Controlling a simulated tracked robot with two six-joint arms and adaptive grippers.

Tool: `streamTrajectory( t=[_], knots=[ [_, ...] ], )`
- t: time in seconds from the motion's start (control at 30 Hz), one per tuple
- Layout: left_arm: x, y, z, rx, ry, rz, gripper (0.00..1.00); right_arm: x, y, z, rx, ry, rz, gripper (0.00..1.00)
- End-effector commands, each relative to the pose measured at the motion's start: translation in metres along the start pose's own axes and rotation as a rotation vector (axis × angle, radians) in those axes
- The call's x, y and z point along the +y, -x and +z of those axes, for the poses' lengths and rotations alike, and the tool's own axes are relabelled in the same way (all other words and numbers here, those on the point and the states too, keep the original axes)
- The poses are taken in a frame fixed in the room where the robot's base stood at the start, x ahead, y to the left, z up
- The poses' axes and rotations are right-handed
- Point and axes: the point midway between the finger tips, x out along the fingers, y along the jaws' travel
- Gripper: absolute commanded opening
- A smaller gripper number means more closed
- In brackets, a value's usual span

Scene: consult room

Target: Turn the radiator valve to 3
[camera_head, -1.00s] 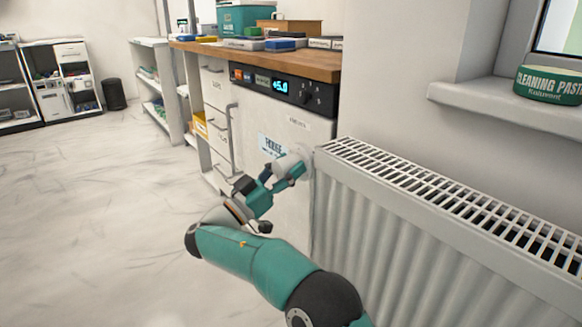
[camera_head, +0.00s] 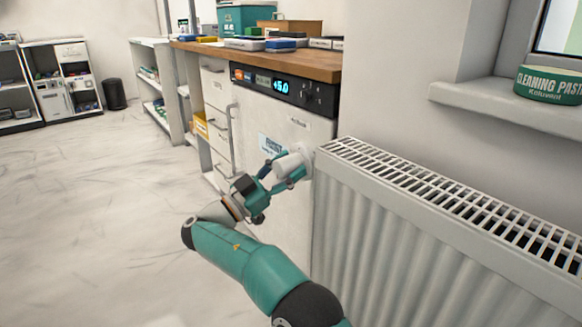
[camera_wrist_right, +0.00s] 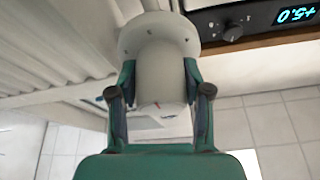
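A small red mark shows on the knob's end face. Small marks show near its base, but the numbers are too small to read. My left gripper is not in view.
A white fridge (camera_head: 290,190) with a lit display stands just behind the valve, close to my gripper. A wooden counter (camera_head: 300,62) with boxes is above it. A window sill (camera_head: 470,102) with a green tin (camera_head: 550,86) overhangs at right. The floor at left is clear.

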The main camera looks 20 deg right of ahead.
Motion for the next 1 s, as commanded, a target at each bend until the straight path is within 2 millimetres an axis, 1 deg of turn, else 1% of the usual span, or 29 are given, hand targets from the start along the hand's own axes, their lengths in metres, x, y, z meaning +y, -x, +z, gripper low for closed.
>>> streamTrajectory(
  t=[0.03,0.13,0.17,0.43,0.57,0.67,0.9,1.0],
  knots=[
    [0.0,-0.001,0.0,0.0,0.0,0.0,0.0,-0.003,0.005,0.006,-0.006,0.01,-0.017,0.55],
    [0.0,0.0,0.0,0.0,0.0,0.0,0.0,-0.003,0.004,0.005,-0.005,0.009,-0.016,0.72],
    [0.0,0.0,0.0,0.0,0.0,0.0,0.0,-0.003,0.004,0.005,-0.005,0.008,-0.015,0.74],
    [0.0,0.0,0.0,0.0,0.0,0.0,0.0,-0.002,0.002,0.002,-0.003,0.005,-0.008,0.74],
    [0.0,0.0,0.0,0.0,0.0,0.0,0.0,-0.002,0.008,0.003,-0.003,0.005,-0.009,0.74],
    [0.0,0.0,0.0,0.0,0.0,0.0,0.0,-0.003,0.02,0.003,-0.003,0.005,-0.011,0.74],
    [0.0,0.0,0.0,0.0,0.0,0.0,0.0,-0.004,0.058,0.005,-0.004,0.006,-0.012,0.74],
    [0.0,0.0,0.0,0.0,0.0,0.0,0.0,-0.004,0.07,0.005,-0.004,0.007,-0.012,0.74]
  ],
)
